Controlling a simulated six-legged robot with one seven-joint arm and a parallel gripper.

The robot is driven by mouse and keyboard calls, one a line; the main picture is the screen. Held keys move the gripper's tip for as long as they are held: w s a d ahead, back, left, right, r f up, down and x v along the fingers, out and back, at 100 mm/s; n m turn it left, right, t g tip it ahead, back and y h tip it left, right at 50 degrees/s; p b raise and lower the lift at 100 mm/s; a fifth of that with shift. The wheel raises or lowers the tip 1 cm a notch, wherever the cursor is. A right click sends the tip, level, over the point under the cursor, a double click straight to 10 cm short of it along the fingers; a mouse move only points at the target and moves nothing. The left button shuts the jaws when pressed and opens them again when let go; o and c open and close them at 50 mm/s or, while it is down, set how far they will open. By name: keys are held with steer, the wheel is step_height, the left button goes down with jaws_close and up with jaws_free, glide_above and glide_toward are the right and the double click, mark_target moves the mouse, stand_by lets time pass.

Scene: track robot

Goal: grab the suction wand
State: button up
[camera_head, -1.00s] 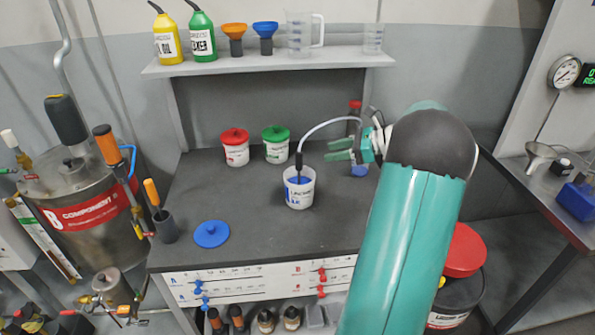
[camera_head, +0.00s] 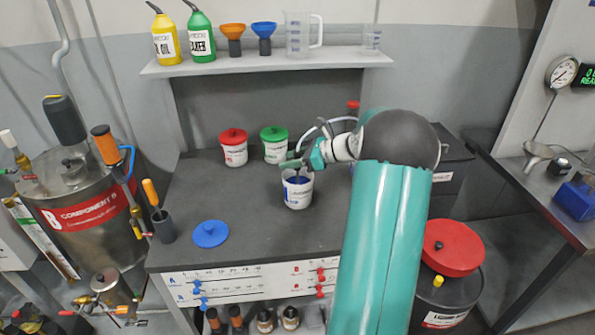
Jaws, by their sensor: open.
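The suction wand (camera_head: 298,159) is a dark upright stick standing in an open white tub (camera_head: 298,194) with blue contents, on the dark bench. A pale curved hose (camera_head: 311,130) runs from its top to the right, partly behind my arm. My green gripper (camera_head: 291,162) is at the wand, just above the tub's rim. Its jaws are open, and the wand appears to be at or between the fingers. I cannot tell whether they touch it. The gripper hides part of the wand.
A red-lidded tub (camera_head: 234,147) and a green-lidded tub (camera_head: 275,145) stand close behind. A blue lid (camera_head: 210,234) lies on the bench (camera_head: 255,232) at front left. A shelf (camera_head: 270,63) with bottles and funnels is above.

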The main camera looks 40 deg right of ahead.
jaws_close()
